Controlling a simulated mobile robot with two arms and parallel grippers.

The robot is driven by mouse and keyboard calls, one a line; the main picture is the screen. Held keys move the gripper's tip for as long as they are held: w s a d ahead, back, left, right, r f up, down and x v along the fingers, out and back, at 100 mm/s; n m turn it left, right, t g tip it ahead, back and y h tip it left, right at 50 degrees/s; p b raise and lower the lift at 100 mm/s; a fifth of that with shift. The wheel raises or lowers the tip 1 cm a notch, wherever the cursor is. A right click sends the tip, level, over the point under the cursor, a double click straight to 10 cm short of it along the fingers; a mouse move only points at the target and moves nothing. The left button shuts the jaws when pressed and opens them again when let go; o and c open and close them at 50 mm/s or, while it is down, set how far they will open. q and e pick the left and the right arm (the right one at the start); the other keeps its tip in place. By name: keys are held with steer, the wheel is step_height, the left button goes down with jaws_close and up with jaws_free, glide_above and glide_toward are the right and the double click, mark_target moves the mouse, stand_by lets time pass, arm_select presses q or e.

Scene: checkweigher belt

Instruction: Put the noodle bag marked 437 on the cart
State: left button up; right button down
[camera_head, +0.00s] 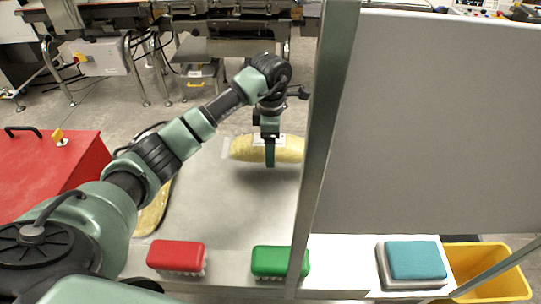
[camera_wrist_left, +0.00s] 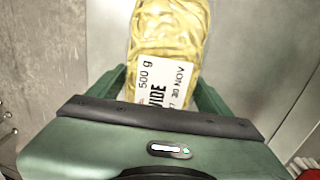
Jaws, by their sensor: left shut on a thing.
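A clear bag of yellow noodles (camera_head: 290,150) lies crosswise at the far end of the grey metal surface (camera_head: 235,205). My left gripper (camera_head: 270,158) points down and is shut on this bag. In the left wrist view the bag (camera_wrist_left: 168,40) sits between the green fingers (camera_wrist_left: 165,92). Its white label reads "500 g", "WIDE" and "30 NOV"; I see no 437 on it. Another yellow bag (camera_head: 153,212) is partly hidden behind my left arm. No cart is clearly identifiable. My right gripper is out of view.
A red box-like unit (camera_head: 50,165) with a black handle stands at left. A red block (camera_head: 176,256), a green block (camera_head: 279,262) and a teal pad (camera_head: 413,260) line the near edge. A grey panel (camera_head: 430,120) and post block the right. A yellow bin (camera_head: 500,284) stands lower right.

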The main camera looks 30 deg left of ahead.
arm_select(q)
steer(key=shift+f, duration=2.2)
steer(key=o, duration=2)
steer(key=shift+f, duration=0.1)
step_height(320, 180, up, 12)
steer(key=shift+f+b, duration=0.25)
steer(key=shift+b, duration=0.35)
steer(key=shift+r, duration=0.35)
steer(key=shift+r, duration=0.1)
